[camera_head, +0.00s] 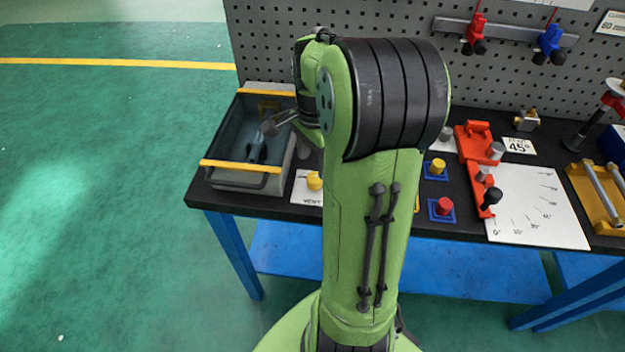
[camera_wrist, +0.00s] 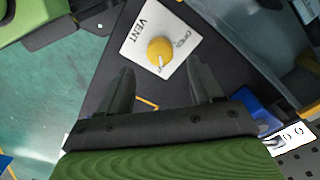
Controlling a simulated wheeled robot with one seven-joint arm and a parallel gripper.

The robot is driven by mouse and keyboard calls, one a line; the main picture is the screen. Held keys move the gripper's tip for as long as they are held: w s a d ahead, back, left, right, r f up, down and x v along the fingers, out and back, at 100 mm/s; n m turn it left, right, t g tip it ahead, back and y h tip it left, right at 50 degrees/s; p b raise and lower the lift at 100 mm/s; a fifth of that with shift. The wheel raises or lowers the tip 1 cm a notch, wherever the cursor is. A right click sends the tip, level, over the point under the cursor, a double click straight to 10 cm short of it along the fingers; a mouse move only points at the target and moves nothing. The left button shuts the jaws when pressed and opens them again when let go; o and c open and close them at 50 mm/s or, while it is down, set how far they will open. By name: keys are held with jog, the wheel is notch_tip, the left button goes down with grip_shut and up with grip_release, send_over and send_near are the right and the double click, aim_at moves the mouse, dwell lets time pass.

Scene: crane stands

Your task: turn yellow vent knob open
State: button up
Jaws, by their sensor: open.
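The yellow vent knob (camera_wrist: 160,51) sits on a white plate (camera_wrist: 140,32) marked VENT and OPEN. A pale pointer mark shows on the knob's edge. In the head view the knob (camera_head: 314,181) stands near the front edge of the bench, left of my arm. My gripper (camera_wrist: 165,75) is open and empty in the wrist view. Its two dark fingers reach toward the plate, with the knob beyond and between their tips, apart from both. In the head view my arm hides part of the bench, and the fingers are hard to make out there.
A grey bin (camera_head: 225,145) with yellow bars stands left of the knob. Yellow (camera_head: 437,167) and red (camera_head: 443,206) buttons on blue bases lie right of my arm, then a red lever fixture (camera_head: 483,180) on an angle plate. A pegboard (camera_head: 300,50) closes the back.

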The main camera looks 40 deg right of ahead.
aim_at(315, 177)
notch_tip(315, 177, down, 6)
jog(key=shift+r+b, duration=0.1)
jog(key=shift+b, duration=0.7)
jog(key=c, duration=1.1)
jog(key=shift+o, duration=0.2)
jog(key=shift+r, duration=0.1)
